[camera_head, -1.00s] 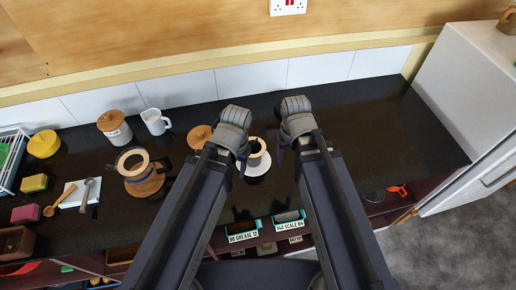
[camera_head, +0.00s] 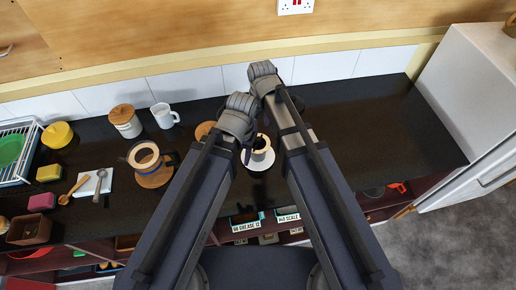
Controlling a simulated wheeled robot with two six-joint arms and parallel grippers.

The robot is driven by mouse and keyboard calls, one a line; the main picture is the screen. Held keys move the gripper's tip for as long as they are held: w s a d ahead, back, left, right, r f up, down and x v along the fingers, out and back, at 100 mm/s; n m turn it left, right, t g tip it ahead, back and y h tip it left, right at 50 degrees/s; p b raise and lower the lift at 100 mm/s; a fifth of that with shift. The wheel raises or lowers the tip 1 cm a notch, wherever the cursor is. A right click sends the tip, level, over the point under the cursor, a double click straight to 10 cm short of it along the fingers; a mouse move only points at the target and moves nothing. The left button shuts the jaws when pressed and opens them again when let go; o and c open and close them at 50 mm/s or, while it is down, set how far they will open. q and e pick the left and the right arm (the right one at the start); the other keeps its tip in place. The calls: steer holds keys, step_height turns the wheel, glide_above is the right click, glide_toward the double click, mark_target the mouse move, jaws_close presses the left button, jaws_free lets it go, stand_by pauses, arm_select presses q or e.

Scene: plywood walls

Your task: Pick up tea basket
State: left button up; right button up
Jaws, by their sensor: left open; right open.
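I cannot tell for sure which thing is the tea basket. A round glass pot with a wooden ring (camera_head: 145,154) stands on a wooden board (camera_head: 155,177) at the left middle of the counter. A cup with a light rim and dark inside (camera_head: 260,143) stands on a white saucer (camera_head: 258,160), partly hidden by my arms. My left gripper (camera_head: 247,149) is open beside this cup, on its left; whether they touch is unclear. My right gripper (camera_head: 259,101) is open above the back of the counter, its fingers mostly hidden by its wrist.
A lidded canister (camera_head: 125,122) and a white mug (camera_head: 164,116) stand at the back left. A wooden lid (camera_head: 205,130) is partly behind my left arm. A spoon (camera_head: 101,176), sponges and a dish rack (camera_head: 17,150) are at the left. The right counter is clear.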

mark_target(258, 138)
steer(key=f+b, duration=0.4)
steer(key=w+a+f+b, duration=0.1)
steer(key=f+b, duration=0.1)
steer(key=f, duration=0.1)
steer(key=shift+b, duration=0.35)
steer(key=shift+f+b, duration=0.45)
steer(key=shift+f, duration=0.05)
steer(key=shift+r, duration=0.1)
steer(key=shift+c, duration=0.3)
jaws_close()
stand_by(0.6)
